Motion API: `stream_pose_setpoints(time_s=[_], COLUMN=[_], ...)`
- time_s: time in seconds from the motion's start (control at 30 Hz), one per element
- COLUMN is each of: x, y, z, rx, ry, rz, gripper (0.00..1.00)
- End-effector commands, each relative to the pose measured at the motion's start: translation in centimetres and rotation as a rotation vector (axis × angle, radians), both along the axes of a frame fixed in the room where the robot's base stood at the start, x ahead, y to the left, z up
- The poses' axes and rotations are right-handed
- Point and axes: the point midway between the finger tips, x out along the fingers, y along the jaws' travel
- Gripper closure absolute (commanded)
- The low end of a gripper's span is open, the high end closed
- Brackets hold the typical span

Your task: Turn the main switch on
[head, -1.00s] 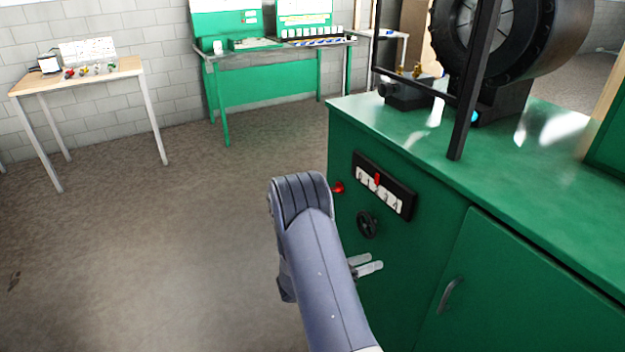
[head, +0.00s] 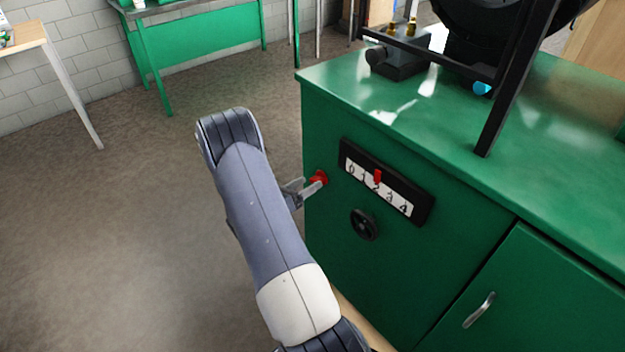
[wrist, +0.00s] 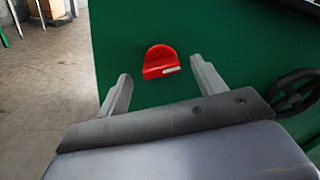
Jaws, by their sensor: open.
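The main switch is a red knob with a pale mark on it (wrist: 160,60), set on the front of the green cabinet (head: 400,290). In the wrist view it lies ahead of and between the two fingertips of my gripper (wrist: 162,80). The fingers are spread apart with nothing between them but green panel behind. In the head view my gripper (head: 312,187) is close in front of the red switch (head: 321,177) and partly covers it. I cannot tell whether a finger touches it.
Right of the switch are a dial plate numbered with a red pointer (head: 385,184) and a black handwheel (head: 364,224). A cabinet door handle (head: 479,310) is lower right. A black frame post (head: 505,100) stands on the cabinet top. Open floor lies left.

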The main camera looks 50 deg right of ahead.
Motion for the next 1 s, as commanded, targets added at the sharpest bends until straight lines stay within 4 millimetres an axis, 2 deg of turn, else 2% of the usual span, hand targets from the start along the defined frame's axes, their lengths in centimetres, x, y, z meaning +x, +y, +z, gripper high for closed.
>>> stream_pose_setpoints(time_s=[0.1, 0.2, 0.57, 1.0], x=[-0.3, -0.3, -0.3, -0.3], y=[-1.7, -2.5, -2.9, -2.9], z=[0.0, 0.0, 0.0, 0.0], rx=[0.000, 0.000, 0.000, 0.000], ry=[0.000, 0.000, 0.000, 0.000], rz=[-0.003, -0.001, 0.000, 0.000], gripper=[0.35, 0.35, 0.35, 0.71])
